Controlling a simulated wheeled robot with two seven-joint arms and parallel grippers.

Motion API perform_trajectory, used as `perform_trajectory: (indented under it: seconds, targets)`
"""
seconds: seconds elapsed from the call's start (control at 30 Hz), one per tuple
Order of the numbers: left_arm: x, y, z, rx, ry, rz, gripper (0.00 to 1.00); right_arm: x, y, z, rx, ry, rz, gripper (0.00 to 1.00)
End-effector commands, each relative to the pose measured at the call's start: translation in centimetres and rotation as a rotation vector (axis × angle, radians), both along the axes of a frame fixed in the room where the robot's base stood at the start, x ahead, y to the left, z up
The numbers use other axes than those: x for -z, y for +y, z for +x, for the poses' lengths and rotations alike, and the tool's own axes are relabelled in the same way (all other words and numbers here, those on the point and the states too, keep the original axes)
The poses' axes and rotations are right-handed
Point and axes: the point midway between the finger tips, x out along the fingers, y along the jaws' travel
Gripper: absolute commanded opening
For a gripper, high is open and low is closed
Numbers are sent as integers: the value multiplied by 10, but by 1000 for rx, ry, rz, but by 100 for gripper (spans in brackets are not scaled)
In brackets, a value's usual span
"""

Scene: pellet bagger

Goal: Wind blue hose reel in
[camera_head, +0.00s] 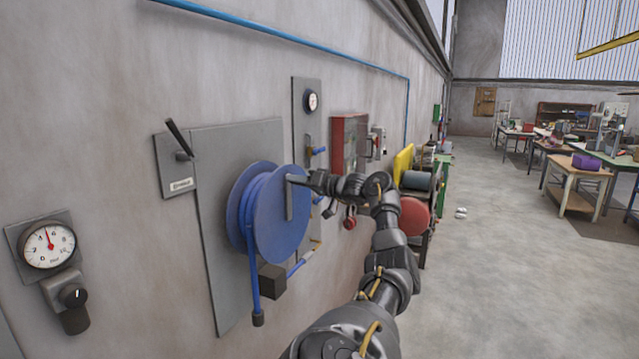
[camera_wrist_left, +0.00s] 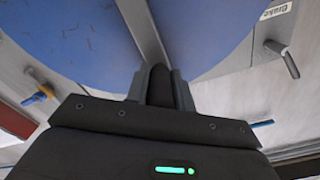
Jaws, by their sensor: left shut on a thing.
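The blue hose reel (camera_head: 268,225) is mounted on a grey wall plate (camera_head: 222,285). Blue hose (camera_head: 252,275) is wound on it, and a short length hangs down to a dark end piece (camera_head: 258,318). A grey crank arm (camera_head: 289,203) lies upright on the reel's front face. My left gripper (camera_head: 304,181) is at the crank's upper end, shut on its dark handle. In the left wrist view the reel's blue face (camera_wrist_left: 80,40), the crank arm (camera_wrist_left: 142,30) and the handle (camera_wrist_left: 163,88) between the fingers show. My right gripper is not in view.
A brake lever (camera_head: 179,142), labelled in the wrist view (camera_wrist_left: 283,60), stands up left of the reel. A dark block (camera_head: 272,279) sits below it. Gauges (camera_head: 48,246), a red box (camera_head: 349,143) and another reel (camera_head: 413,217) line the wall. Floor (camera_head: 510,270) at right is clear.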

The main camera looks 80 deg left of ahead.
Motion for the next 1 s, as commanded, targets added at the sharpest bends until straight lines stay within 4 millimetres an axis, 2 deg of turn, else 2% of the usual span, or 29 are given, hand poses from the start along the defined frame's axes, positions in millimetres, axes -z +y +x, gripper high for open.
perform_trajectory:
  seconds: [0.4,0.43,0.57,0.87,1.0]
  targets:
    - [0,1,-2,-3,5,-6,0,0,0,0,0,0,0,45]
    - [0,1,-2,-3,5,-6,26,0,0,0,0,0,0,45]
    - [0,1,-1,-2,4,-6,43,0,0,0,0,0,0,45]
    - [1,0,0,-1,3,-6,45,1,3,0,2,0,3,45]
    - [4,-6,12,0,3,-5,45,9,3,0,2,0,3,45]
